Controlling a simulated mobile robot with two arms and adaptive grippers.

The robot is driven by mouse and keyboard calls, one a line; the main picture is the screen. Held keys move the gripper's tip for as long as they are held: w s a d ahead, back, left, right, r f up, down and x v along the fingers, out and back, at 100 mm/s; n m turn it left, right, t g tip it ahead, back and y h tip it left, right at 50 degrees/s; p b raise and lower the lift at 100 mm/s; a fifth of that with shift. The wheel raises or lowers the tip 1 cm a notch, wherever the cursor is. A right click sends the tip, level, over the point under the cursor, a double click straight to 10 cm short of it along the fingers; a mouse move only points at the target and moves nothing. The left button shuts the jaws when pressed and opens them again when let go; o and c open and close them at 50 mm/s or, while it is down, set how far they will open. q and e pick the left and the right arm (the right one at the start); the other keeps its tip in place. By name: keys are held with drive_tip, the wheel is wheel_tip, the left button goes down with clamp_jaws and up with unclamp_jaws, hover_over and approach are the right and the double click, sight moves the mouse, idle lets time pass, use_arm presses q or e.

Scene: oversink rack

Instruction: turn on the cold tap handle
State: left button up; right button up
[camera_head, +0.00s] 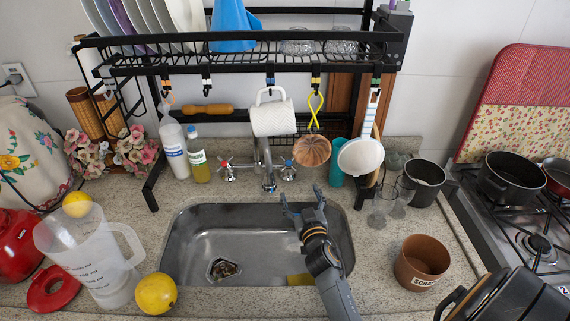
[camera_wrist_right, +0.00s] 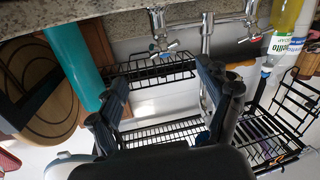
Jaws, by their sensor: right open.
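The cold tap handle (camera_head: 288,169) has blue marks and sits on the right side of the faucet (camera_head: 268,172) behind the sink. It also shows in the right wrist view (camera_wrist_right: 164,48), ahead of the fingers and upside down. My right gripper (camera_head: 302,200) is open and empty over the back part of the sink. It is in front of the cold handle and slightly right of it, apart from it. Its two fingers also frame the right wrist view (camera_wrist_right: 163,92). The hot handle (camera_head: 227,169), with red marks, is left of the spout. My left gripper is out of view.
A black rack (camera_head: 240,65) spans the sink, with a white mug (camera_head: 272,117), a wooden brush (camera_head: 312,151) and a white strainer (camera_head: 360,156) hanging near the faucet. Bottles (camera_head: 174,148) stand left, a teal cup (camera_head: 337,172) right. The sink (camera_head: 190,235) is mostly clear.

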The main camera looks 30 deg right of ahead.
sight(289, 167)
drive_tip(key=b+x, duration=0.1)
drive_tip(key=x, duration=0.3)
drive_tip(key=b+x, duration=0.1)
drive_tip(key=x, duration=0.3)
drive_tip(key=b+x, duration=0.1)
drive_tip(key=x, duration=0.3)
drive_tip(key=shift+w+a+r, duration=0.1)
drive_tip(key=shift+a+r, duration=0.1)
drive_tip(key=shift+a, duration=0.05)
drive_tip(key=shift+w+d+b, duration=0.15)
drive_tip(key=shift+w+b, duration=0.2)
drive_tip(key=shift+w+d, duration=0.15)
drive_tip(key=shift+w, duration=0.25)
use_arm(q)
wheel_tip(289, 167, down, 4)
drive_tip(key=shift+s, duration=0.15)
use_arm(e)
drive_tip(key=shift+r, duration=0.1)
drive_tip(key=c, duration=0.3)
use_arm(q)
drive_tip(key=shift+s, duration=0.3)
use_arm(e)
drive_tip(key=shift+r, duration=0.15)
drive_tip(key=c, duration=1)
